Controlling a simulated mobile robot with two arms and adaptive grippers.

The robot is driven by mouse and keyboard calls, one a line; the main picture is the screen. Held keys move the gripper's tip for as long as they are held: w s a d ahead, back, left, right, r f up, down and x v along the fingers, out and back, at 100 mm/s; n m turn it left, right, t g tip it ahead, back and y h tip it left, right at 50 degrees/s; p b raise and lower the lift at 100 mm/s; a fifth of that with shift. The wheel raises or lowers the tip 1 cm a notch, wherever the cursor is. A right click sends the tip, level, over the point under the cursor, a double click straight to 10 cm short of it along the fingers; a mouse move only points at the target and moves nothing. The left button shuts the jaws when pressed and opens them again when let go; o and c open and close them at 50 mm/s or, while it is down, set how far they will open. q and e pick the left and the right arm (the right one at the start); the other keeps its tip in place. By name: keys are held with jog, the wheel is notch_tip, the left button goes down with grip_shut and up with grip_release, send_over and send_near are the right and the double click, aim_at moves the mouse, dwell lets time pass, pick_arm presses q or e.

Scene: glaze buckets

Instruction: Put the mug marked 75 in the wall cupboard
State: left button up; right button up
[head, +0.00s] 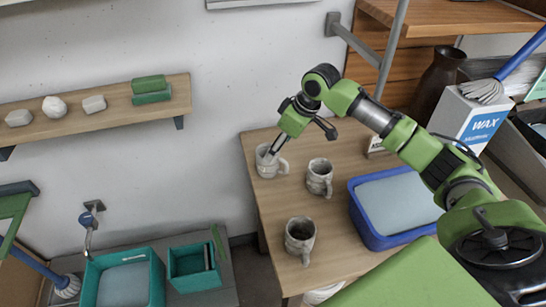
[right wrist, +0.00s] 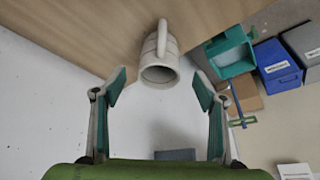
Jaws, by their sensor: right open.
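Three grey-white mugs stand on the wooden table in the head view: a paler mug (head: 267,166) at the back left, a second mug (head: 320,178) to its right, and a third mug (head: 300,238) nearer the front. I cannot read a number on any of them. My right gripper (head: 272,155) is at the rim of the back-left mug. In the right wrist view a pale mug (right wrist: 159,62) lies ahead, between and beyond the open fingertips of my right gripper (right wrist: 160,86), with nothing held. My left gripper is not in view. I cannot make out the wall cupboard for certain.
A blue tub (head: 365,225) stands right of the mugs on the table (head: 265,215). A wall shelf (head: 60,122) holds small blocks. Teal bins (head: 155,262) stand lower left.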

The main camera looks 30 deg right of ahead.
jog(key=shift+v, duration=1.8)
